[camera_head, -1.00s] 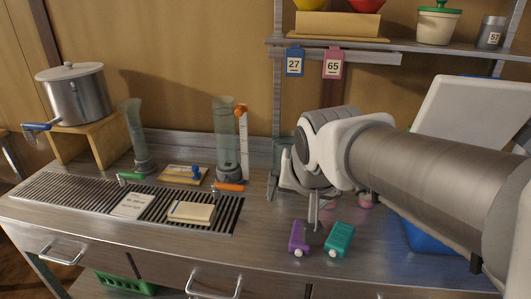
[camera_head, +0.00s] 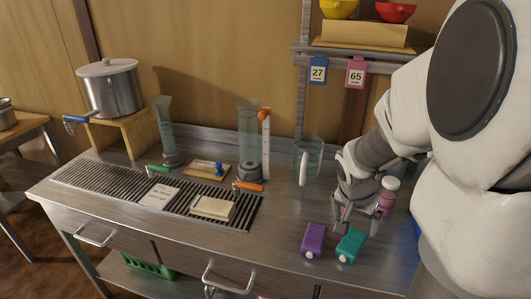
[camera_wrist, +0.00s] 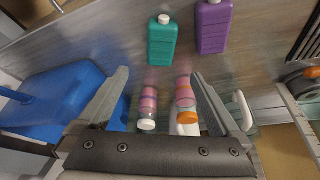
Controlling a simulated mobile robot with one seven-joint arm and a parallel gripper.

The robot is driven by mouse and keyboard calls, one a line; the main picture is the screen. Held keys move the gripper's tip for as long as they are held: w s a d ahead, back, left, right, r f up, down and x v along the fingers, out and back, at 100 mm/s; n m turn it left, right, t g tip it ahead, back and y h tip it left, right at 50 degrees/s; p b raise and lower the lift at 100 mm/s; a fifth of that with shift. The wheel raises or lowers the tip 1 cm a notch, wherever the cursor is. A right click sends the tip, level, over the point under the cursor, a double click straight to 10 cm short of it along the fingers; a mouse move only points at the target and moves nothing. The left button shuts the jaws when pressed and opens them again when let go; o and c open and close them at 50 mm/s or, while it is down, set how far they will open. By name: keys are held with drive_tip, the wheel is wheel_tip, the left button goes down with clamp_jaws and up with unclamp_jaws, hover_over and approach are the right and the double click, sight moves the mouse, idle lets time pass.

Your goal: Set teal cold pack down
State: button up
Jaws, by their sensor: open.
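The teal cold pack (camera_head: 351,246) lies on the steel bench near its front edge, with a white cap. It also shows in the wrist view (camera_wrist: 162,44), beyond my fingertips and apart from them. A purple pack (camera_head: 313,239) of the same shape lies just left of it in the head view and right of it in the wrist view (camera_wrist: 213,27). My gripper (camera_head: 357,218) is low over the bench behind the packs, its fingers spread. In the wrist view my gripper (camera_wrist: 159,77) is open, with neither pack between its fingers.
Two pink jars, one white-lidded (camera_wrist: 148,105) and one orange-lidded (camera_wrist: 184,98), show between my fingers in the wrist view. A blue container (camera_wrist: 60,95) is at left there. A clear vessel (camera_head: 308,158) stands behind my gripper. A slatted drain (camera_head: 110,188) fills the bench's left.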

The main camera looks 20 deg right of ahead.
drive_tip(key=b, duration=0.3)
approach(353, 241)
drive_tip(key=x, duration=0.5)
drive_tip(key=shift+w, duration=0.1)
drive_tip(key=b+x, duration=0.2)
drive_tip(key=x, duration=0.2)
drive_tip(key=shift+f, duration=0.15)
drive_tip(key=shift+w+d+f, duration=0.1)
drive_tip(key=shift+d+f, duration=0.05)
drive_tip(key=shift+f, duration=0.2)
drive_tip(key=shift+f+b, duration=0.25)
drive_tip(key=shift+b, duration=0.25)
clamp_jaws()
drive_tip(key=shift+r, duration=0.2)
